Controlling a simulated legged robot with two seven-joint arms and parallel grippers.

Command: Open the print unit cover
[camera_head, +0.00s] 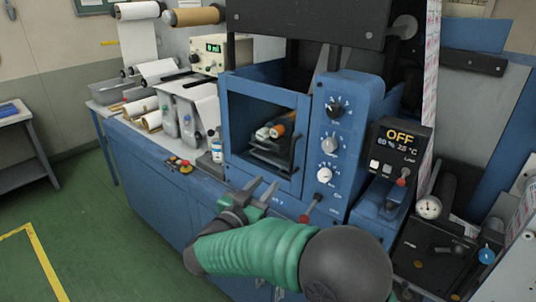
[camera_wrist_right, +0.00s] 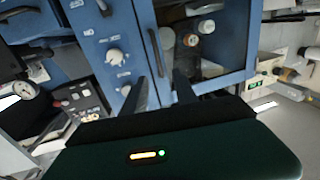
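The print unit cover (camera_head: 303,127) is a blue frame around a see-through window on the front of the blue machine. It looks closed, with rollers showing behind it. Its dark bar handle (camera_head: 296,154) stands upright on the cover's right side. My right gripper (camera_head: 262,189) is just below the cover's lower edge, fingers apart and empty. In the right wrist view the handle (camera_wrist_right: 156,52) lies ahead of the gap between the two dark fingers (camera_wrist_right: 160,90), apart from them. My left gripper is not in view.
A blue panel with several knobs (camera_head: 327,174) stands right of the cover. A red-knobbed lever (camera_head: 311,208) sticks out below it. A display box reading OFF (camera_head: 398,147) is farther right. Bottles and rolls crowd the bench at left; green floor is clear.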

